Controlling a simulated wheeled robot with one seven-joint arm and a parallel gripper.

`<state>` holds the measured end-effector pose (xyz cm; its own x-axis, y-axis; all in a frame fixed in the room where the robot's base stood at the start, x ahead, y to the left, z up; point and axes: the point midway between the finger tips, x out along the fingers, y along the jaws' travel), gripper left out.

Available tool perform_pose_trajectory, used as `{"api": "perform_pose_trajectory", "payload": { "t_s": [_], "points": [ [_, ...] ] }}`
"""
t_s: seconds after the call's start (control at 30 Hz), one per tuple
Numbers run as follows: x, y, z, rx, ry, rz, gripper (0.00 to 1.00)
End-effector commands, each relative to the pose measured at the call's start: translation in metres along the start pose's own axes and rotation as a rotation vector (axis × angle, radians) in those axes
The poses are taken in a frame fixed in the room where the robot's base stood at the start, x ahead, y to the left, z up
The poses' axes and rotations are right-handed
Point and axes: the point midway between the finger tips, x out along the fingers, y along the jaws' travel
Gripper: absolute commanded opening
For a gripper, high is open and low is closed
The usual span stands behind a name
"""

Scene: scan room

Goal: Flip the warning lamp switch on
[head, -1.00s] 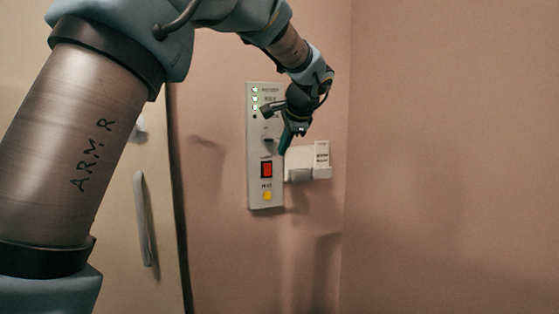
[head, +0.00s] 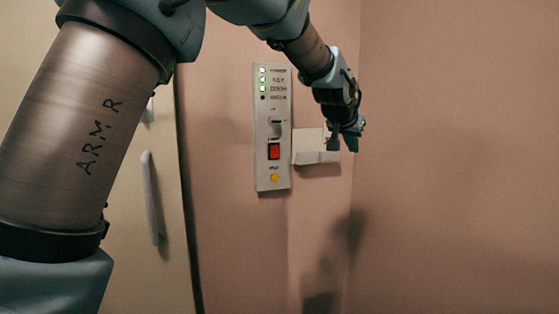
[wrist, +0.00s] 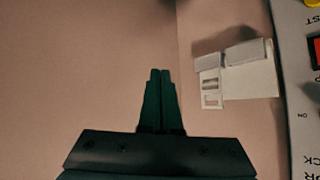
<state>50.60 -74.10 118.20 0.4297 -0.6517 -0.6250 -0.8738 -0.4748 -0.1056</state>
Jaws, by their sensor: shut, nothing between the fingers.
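A pale upright control panel (head: 260,150) is on the wall in the head view. It carries a grey lever switch (head: 275,127), a red rocker (head: 274,151) below it and a yellow button (head: 275,178) at the bottom. I cannot read which one is labelled for the warning lamp. Above are small indicator lights (head: 262,80), the upper ones lit and the lowest dark. My gripper (head: 345,146) is shut and empty, right of the panel. In the wrist view my gripper (wrist: 160,74) points at bare wall; the red rocker (wrist: 316,50) is cut off at the right edge.
A white wall box (head: 310,157) sits just right of the panel, partly behind my gripper; it also shows in the wrist view (wrist: 250,80). A cream door (head: 130,190) with a long handle (head: 151,197) is at left. The wall at right is bare.

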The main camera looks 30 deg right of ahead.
Motion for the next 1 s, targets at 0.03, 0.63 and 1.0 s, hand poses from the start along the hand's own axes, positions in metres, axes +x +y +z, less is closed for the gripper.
{"api": "perform_pose_trajectory", "payload": {
  "t_s": [0.03,0.63,1.0],
  "points": [
    [0.006,0.012,-0.002,-0.126,0.062,0.029,0.00],
    [-0.014,-0.069,0.043,-1.642,0.840,-0.133,0.00],
    [-0.044,-0.104,0.103,-1.891,1.092,-0.322,0.00]
  ]
}}
